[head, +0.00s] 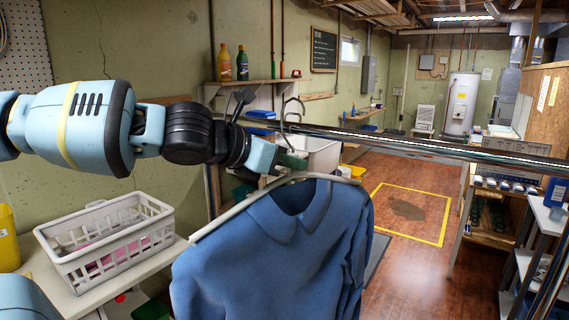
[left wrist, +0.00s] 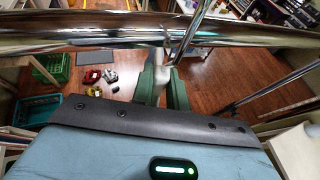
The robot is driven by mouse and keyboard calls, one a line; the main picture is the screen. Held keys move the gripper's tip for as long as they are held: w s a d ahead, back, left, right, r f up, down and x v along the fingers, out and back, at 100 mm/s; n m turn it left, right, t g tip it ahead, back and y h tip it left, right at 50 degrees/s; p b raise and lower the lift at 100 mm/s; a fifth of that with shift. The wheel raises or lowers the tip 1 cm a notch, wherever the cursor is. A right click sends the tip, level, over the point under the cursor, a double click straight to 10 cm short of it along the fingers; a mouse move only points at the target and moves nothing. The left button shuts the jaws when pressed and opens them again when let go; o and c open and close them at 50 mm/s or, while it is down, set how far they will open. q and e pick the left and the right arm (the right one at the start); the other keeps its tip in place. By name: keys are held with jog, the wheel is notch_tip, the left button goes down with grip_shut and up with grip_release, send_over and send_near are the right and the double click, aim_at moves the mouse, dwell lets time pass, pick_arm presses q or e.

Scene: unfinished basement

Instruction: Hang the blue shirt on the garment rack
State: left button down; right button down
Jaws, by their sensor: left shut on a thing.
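The blue shirt (head: 275,245) hangs from a light-coloured hanger (head: 225,217) in the head view. My left gripper (head: 292,162) is shut on the hanger near its neck, just above the collar. The metal hanger hook (head: 292,103) rises to the level of the garment rack's chrome rail (head: 430,146). I cannot tell whether the hook is around the rail or only beside it. In the left wrist view, the green fingers (left wrist: 162,88) close on the hanger neck, close below the rail (left wrist: 80,36). My right gripper is not in view.
A white basket (head: 108,240) stands on a table at the left. A wall shelf (head: 265,82) with bottles is behind my left arm. A shelving unit (head: 495,205) stands at the right. The floor (head: 400,260) beyond the shirt is mostly open, with a yellow-taped square.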

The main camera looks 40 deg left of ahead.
aim_at(288, 176)
pick_arm(q)
jog(key=shift+f, duration=1.5)
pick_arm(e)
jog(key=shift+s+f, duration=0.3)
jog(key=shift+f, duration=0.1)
pick_arm(q)
jog(key=shift+s, duration=0.1)
jog(key=c, duration=1.3)
grip_release()
jog(key=shift+f, duration=0.1)
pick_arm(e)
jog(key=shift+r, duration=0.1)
pick_arm(q)
jog(key=p+v, duration=0.1)
jog(key=v, duration=0.2)
jog(key=p+v, duration=0.1)
jog(key=v, duration=0.2)
jog(key=shift+w+r, duration=0.2)
jog(key=shift+r, duration=0.15)
jog(key=shift+s+a, duration=0.1)
jog(key=shift+s, duration=0.9)
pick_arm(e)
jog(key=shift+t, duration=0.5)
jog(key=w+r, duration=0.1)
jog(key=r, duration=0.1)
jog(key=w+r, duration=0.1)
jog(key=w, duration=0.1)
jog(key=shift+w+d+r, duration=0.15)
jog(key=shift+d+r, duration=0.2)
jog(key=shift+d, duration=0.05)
